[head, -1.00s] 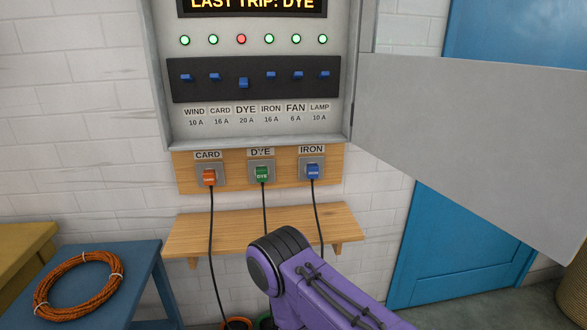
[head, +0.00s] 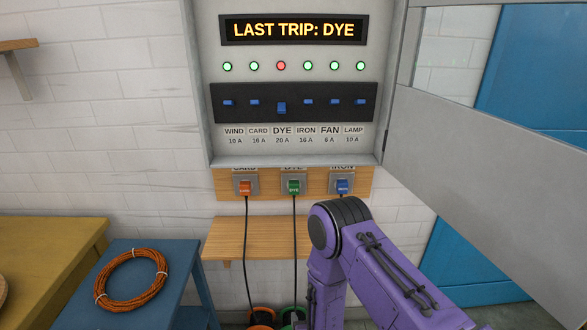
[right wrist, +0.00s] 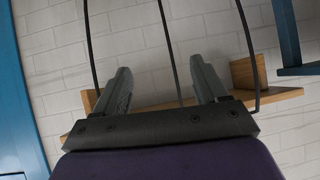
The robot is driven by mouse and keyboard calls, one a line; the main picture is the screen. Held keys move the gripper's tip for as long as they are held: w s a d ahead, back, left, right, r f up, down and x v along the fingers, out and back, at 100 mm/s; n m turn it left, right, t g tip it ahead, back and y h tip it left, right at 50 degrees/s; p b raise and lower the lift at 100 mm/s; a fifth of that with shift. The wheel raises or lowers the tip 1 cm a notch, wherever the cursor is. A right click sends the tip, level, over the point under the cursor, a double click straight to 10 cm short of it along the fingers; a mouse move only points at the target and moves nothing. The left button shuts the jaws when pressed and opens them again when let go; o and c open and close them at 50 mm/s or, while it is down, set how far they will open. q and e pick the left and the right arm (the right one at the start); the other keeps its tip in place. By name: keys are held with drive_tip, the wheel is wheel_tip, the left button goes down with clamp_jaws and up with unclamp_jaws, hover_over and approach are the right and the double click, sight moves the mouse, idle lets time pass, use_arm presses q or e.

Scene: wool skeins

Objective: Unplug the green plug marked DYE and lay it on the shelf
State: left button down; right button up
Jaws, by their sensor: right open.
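The green DYE plug (head: 293,187) sits in the middle socket under the breaker box, its black cord hanging down. The wooden shelf (head: 225,236) is on the wall below the sockets; my right arm covers its right part. My right gripper (right wrist: 160,66) is open and empty in the right wrist view. The shelf (right wrist: 275,97) shows there beyond the fingers, and a cord passes behind the gap between them. In the head view the right arm bends downward in front of the shelf, and its fingers are hidden. My left gripper is not in view.
An orange plug (head: 245,188) and a blue plug (head: 342,187) flank the green one. The DYE breaker (head: 281,108) is down under a red light. The grey box door (head: 480,150) stands open at right. A blue stool (head: 185,262) with an orange coil (head: 132,278) is at left.

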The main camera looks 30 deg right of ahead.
drive_tip(key=w+d+r+t+h+p, duration=0.35)
drive_tip(key=w+r+p, duration=0.35)
drive_tip(key=w+r, duration=0.7)
drive_tip(key=t+h+p, duration=0.2)
drive_tip(key=p, duration=0.1)
approach(294, 190)
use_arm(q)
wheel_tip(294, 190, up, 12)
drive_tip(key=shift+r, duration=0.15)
use_arm(e)
drive_tip(key=shift+w+d+r+m, duration=0.1)
drive_tip(key=shift+w+d+m, duration=0.1)
drive_tip(key=shift+d+m, duration=0.1)
drive_tip(key=b+x, duration=0.1)
drive_tip(key=x, duration=0.1)
drive_tip(key=b+x, duration=0.2)
drive_tip(key=x, duration=0.1)
drive_tip(key=b+x, duration=0.2)
drive_tip(key=shift+w+d+f, duration=0.1)
drive_tip(key=shift+w+f, duration=0.2)
drive_tip(key=shift+f, duration=0.05)
drive_tip(key=shift+w+d+r+b, duration=0.15)
drive_tip(key=shift+w+d+b, duration=0.15)
drive_tip(key=shift+w+b, duration=0.15)
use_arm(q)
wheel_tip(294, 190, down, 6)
use_arm(e)
drive_tip(key=shift+w+r, duration=0.1)
drive_tip(key=shift+w, duration=0.05)
